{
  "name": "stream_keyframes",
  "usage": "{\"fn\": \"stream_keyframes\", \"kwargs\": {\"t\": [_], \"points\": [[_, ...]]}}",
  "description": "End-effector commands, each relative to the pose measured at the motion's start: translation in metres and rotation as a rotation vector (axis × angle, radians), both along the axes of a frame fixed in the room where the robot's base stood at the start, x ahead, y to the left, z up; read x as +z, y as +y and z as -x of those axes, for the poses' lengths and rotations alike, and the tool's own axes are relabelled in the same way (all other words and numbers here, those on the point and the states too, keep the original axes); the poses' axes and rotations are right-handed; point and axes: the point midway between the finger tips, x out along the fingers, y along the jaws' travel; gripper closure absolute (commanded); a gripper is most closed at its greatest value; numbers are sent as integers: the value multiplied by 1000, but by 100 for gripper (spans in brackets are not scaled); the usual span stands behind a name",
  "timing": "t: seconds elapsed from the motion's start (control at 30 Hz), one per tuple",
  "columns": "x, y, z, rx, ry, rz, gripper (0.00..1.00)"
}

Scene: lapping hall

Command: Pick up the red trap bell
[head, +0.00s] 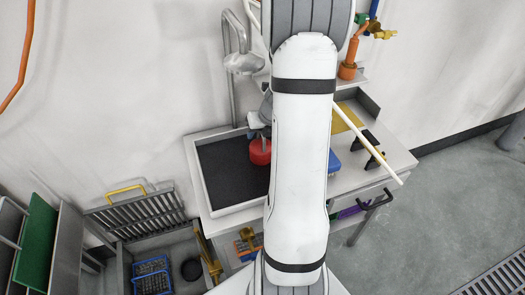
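A red rounded piece, which looks like the red trap bell (260,153), stands in the dark-floored tray (207,190) on the left part of the bench, partly behind my white arm. My gripper (261,133) is directly above it in the picture, pointing down, with its lower end at or very near the red piece's top. My arm hides much of the gripper. I cannot tell whether the fingers touch the red piece or are open or shut.
A tap (243,62) rises behind the tray. A blue item (334,162) and dark clamp-like items (372,150) lie right of my arm. A pale rod (370,146) slants across the bench's right side. A grated sink with a blue basket (151,278) is lower left.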

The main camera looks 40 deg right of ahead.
Motion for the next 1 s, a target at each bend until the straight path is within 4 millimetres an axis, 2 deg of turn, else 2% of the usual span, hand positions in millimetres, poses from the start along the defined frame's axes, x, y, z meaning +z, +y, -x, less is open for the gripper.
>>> {"fn": "stream_keyframes", "kwargs": {"t": [0.13, 0.57, 1.0], "points": [[1, 0, 0, 1, 0, 0, 66], [1, 1, 0, 3, 0, 1, 100], [1, 1, 0, 3, -1, 0, 100]]}}
